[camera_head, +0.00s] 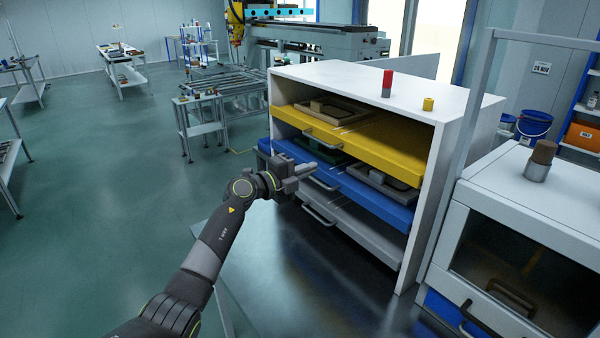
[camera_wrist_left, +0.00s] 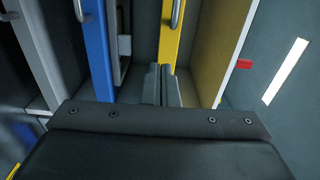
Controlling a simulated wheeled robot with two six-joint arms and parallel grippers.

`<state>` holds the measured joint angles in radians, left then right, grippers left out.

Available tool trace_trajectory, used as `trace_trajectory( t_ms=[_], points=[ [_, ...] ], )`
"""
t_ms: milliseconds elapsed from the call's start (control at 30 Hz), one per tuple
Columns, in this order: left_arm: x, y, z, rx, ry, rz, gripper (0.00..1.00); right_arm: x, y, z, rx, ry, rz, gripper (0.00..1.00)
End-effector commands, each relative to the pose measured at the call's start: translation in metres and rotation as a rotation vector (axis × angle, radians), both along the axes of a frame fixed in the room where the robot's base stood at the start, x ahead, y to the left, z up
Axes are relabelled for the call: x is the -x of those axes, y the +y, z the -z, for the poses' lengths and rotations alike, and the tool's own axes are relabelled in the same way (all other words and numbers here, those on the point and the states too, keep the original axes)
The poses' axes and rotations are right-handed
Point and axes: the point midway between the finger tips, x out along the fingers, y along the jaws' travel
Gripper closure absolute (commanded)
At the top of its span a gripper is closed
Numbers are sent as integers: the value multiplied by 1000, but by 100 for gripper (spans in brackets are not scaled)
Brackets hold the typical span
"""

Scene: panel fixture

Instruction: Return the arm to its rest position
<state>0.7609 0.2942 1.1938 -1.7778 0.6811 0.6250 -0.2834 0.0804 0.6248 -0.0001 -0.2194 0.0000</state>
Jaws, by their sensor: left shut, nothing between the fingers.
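My left gripper (camera_head: 308,168) is shut and empty in the head view. It is in front of the open left side of a white cabinet (camera_head: 455,100), close to the handle of the blue drawer (camera_head: 385,202). In the left wrist view its closed fingers (camera_wrist_left: 161,85) point toward the drawer fronts, with the yellow drawer (camera_wrist_left: 172,42) just beyond them. I cannot tell from the pictures whether the fingers touch a handle. My left arm reaches in from the bottom left. My right gripper does not show.
The cabinet also has a yellow drawer (camera_head: 390,142) above and a grey drawer (camera_head: 350,232) below. A red-topped cylinder (camera_head: 387,84) and a yellow cylinder (camera_head: 428,104) stand on top. A white glass-fronted box (camera_head: 545,205) stands at right. Open floor (camera_head: 110,190) lies left.

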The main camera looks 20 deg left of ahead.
Motion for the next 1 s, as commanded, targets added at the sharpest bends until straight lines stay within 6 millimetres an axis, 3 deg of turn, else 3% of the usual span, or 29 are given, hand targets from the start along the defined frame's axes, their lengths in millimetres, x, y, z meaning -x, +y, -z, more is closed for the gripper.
trace_trajectory(
  t_ms=[300, 467, 567, 767, 1000],
  points=[
    [19, 14, 1, 12, -6, -6, 100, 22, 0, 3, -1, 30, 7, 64],
    [36, 24, 1, 140, -69, -67, 100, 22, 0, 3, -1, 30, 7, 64],
    [57, 43, 3, 291, -124, -158, 100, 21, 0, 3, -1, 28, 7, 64],
    [110, 101, 22, 604, -154, -425, 100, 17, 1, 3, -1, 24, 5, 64],
    [192, 172, 88, 907, -6, -815, 100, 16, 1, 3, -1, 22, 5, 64]
  ],
)
